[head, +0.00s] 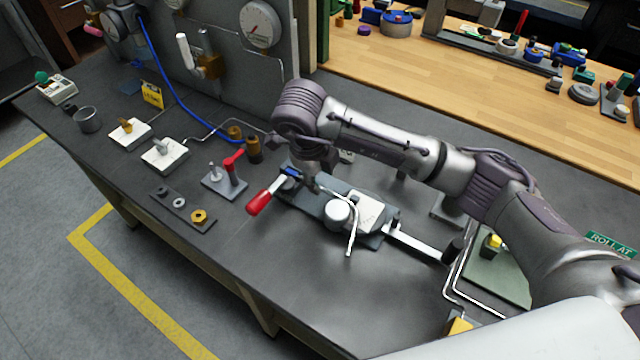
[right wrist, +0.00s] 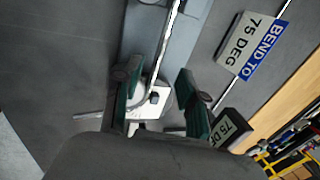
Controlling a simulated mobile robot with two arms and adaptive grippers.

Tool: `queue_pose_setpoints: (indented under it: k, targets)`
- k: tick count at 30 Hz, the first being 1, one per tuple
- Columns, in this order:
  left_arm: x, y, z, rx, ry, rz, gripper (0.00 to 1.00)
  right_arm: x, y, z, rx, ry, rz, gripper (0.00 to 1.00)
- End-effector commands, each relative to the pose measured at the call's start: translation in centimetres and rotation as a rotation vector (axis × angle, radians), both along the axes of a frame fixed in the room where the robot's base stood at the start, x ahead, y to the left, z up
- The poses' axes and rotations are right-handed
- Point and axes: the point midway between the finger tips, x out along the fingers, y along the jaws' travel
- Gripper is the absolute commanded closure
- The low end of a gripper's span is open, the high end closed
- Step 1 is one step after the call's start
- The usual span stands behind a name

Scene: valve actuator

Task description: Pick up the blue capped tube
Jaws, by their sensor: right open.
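A bent silver tube (head: 353,222) lies over the bending tool (head: 372,212) on the dark bench. A small blue piece (head: 292,172) shows at the tool's left end, beside the red handle (head: 260,201); I take it for the tube's cap but cannot be sure. No blue cap shows there. My left gripper is not in view.
A toggle with a red lever (head: 233,165) and a strip with small fittings (head: 184,208) stand left of the tool. White blocks (head: 165,154), a cup (head: 87,119) and a blue hose (head: 165,83) are further left. The bench front (head: 300,275) is clear.

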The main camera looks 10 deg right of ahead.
Motion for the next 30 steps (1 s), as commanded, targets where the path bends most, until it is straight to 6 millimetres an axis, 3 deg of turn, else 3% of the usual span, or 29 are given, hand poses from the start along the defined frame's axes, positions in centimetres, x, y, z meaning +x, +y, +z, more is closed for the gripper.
queue_pose_setpoints:
  k: [3, 7, 15, 16, 23, 30]
  targets:
    - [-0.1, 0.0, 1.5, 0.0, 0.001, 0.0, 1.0, -0.2, -0.4, -1.7, -0.001, 0.007, -0.001, 0.59]
    - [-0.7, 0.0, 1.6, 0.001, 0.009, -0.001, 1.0, 0.2, -0.7, -3.3, -0.001, 0.004, -0.002, 0.59]
    - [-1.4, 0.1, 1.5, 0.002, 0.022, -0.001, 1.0, 0.4, -0.7, -3.8, 0.001, 0.001, 0.001, 0.59]
    - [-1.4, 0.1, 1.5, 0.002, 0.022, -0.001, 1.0, 0.4, -0.7, -3.8, 0.001, 0.001, 0.001, 0.6]
    - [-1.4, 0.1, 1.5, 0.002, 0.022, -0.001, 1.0, 0.4, -0.7, -3.7, 0.001, 0.001, 0.001, 0.99]
    - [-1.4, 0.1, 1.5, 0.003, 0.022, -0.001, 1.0, 0.4, -0.7, -3.7, 0.001, 0.001, 0.0, 1.0]
